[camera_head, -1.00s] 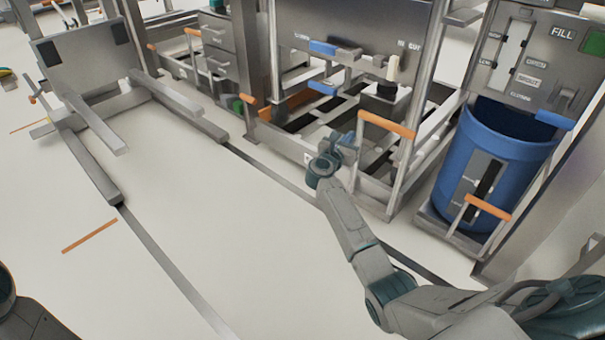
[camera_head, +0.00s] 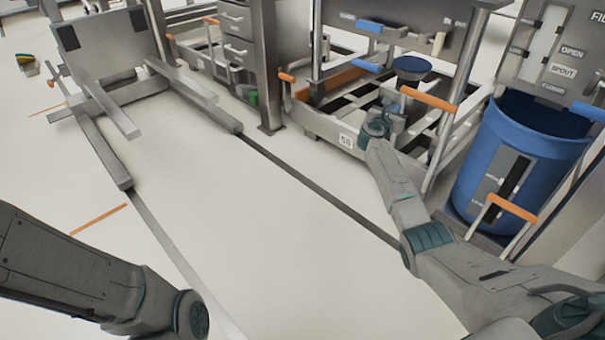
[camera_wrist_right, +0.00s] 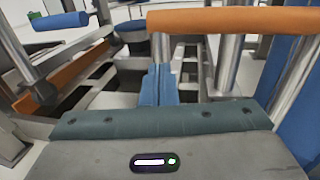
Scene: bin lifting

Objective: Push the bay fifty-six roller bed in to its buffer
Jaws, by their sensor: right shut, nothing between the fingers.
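The bay fifty-six roller bed is a low grey metal frame with a 56 plate (camera_head: 345,141) on its front rail. An orange-topped push handle (camera_head: 430,98) rises at its right front, and another orange grip (camera_head: 287,77) is at its left front. My right gripper (camera_head: 392,108) is shut and empty, low over the front of the bed, left of the right-hand handle. In the right wrist view its blue fingers (camera_wrist_right: 160,85) point in over the bed, below the orange bar (camera_wrist_right: 235,20). Contact with the bed cannot be told. The buffer is not clearly visible. My left gripper is out of view.
A blue drum (camera_head: 520,150) with its own orange handle (camera_head: 512,208) stands right of the bed. A grey drawer unit (camera_head: 235,45) stands left of it. A grey forked frame (camera_head: 105,45) is at far left. Pale floor in front is open, crossed by dark strips.

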